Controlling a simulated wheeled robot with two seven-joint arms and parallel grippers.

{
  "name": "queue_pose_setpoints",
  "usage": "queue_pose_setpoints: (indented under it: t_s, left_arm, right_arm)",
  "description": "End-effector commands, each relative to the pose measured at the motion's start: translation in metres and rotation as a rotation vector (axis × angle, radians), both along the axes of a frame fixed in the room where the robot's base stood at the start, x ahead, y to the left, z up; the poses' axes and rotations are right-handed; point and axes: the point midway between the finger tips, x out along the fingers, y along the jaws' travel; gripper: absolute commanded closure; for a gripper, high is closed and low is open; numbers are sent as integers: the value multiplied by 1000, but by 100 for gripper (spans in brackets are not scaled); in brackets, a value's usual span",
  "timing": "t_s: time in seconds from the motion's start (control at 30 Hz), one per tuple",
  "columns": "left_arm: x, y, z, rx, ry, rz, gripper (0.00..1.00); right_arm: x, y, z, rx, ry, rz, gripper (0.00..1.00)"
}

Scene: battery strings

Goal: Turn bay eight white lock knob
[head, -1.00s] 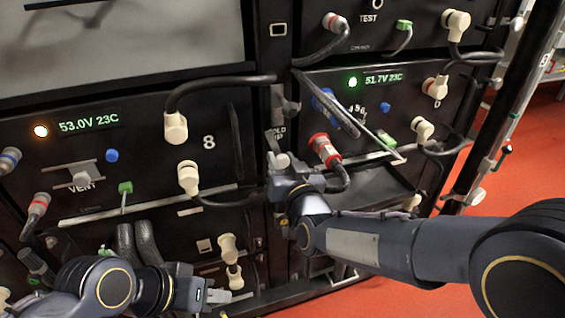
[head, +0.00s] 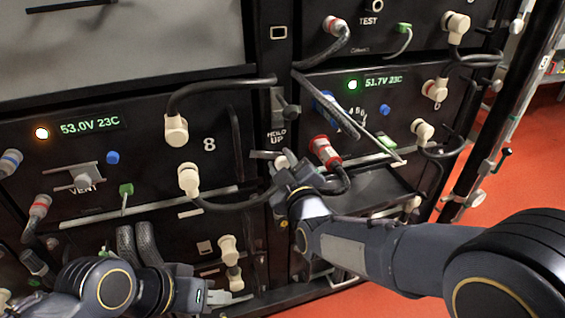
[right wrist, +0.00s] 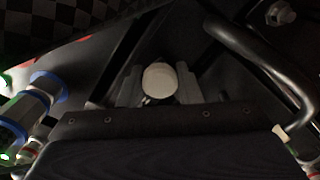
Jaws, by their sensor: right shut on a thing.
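The white lock knob (head: 281,162) sits on the dark post just right of the bay marked 8 (head: 209,144), under the HOLD UP label (head: 277,137). My right gripper (head: 284,170) is at the knob and hides much of it in the head view. In the right wrist view the knob's round pale face (right wrist: 160,80) sits between the two grey fingers (right wrist: 159,88), which are shut on it. The knob's turn angle cannot be read. My left gripper (head: 222,297) is low at the left, in front of the lower bay, away from the knob; its fingers are too small to judge.
A black cable (head: 230,202) from a white plug (head: 188,180) runs close to my right gripper. A red connector (head: 325,150) with a dark cable is just right of it. A black handle (head: 235,145) stands left of the post. Red floor (head: 505,180) is open at the right.

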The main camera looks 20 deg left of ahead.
Motion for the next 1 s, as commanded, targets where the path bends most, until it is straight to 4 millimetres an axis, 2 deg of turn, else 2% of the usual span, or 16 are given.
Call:
queue_pose_setpoints:
  t_s: [0.43, 1.0]
  left_arm:
    - [0, 0, 3, 0, 0, 0, 64]
    - [0, 0, 3, 0, 0, 0, 64]
  right_arm:
    - [0, 1, 3, -200, -144, 1, 92]
    - [-1, 2, 2, -234, -168, 3, 92]
